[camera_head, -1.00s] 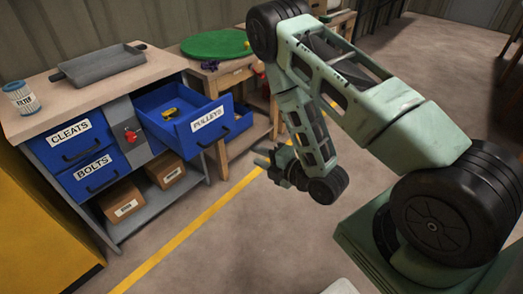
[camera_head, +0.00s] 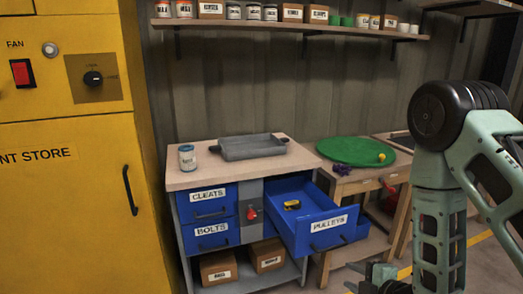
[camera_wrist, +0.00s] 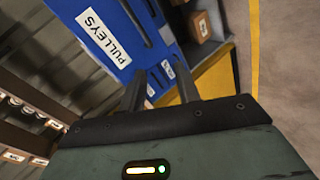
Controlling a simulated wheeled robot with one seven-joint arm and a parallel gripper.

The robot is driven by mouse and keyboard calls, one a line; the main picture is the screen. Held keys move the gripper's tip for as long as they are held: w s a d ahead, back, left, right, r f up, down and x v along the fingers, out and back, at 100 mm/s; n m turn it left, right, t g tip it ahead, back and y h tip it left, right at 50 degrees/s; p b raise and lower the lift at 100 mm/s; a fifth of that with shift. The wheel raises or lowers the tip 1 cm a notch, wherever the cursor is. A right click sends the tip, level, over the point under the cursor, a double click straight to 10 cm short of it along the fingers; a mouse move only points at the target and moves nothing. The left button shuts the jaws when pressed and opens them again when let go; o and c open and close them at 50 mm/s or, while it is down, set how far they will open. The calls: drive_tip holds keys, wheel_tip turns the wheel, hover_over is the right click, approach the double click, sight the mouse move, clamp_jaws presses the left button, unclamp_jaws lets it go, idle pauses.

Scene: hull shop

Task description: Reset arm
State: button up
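My gripper (camera_wrist: 162,88) shows in the wrist view with its two fingers apart and nothing between them. In the head view my gripper (camera_head: 372,278) is at the bottom edge, in front of and below the PULLEYS drawer, partly cut off. The blue PULLEYS drawer (camera_head: 326,232) stands pulled out from the workbench, with a yellow and black object (camera_head: 292,205) inside. The drawer front also fills the upper part of the wrist view (camera_wrist: 120,30). My gripper looks apart from the drawer.
CLEATS (camera_head: 209,205) and BOLTS (camera_head: 212,238) drawers are shut. A grey tray (camera_head: 250,147) and a FILTER can (camera_head: 187,158) stand on the bench top. A side table holds a green disc (camera_head: 355,151). A yellow cabinet (camera_head: 70,210) stands at left, and a loaded shelf (camera_head: 290,27) runs above.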

drive_tip(key=s+a+r+m+g+h, duration=0.1)
drive_tip(key=s+a+r+m+g, duration=0.55)
drive_tip(key=a+r, duration=0.2)
drive_tip(key=s+r+m+g+h, duration=0.25)
drive_tip(key=s+r, duration=0.25)
drive_tip(key=s, duration=0.4)
drive_tip(key=s+r+m+g+h, duration=0.1)
drive_tip(key=s+r+m+g, duration=0.2)
drive_tip(key=s, duration=0.6)
wheel_tip(320, 180, up, 17)
drive_tip(key=p, duration=1.6)
drive_tip(key=shift+a+n, duration=0.3)
drive_tip(key=shift+a, duration=0.1)
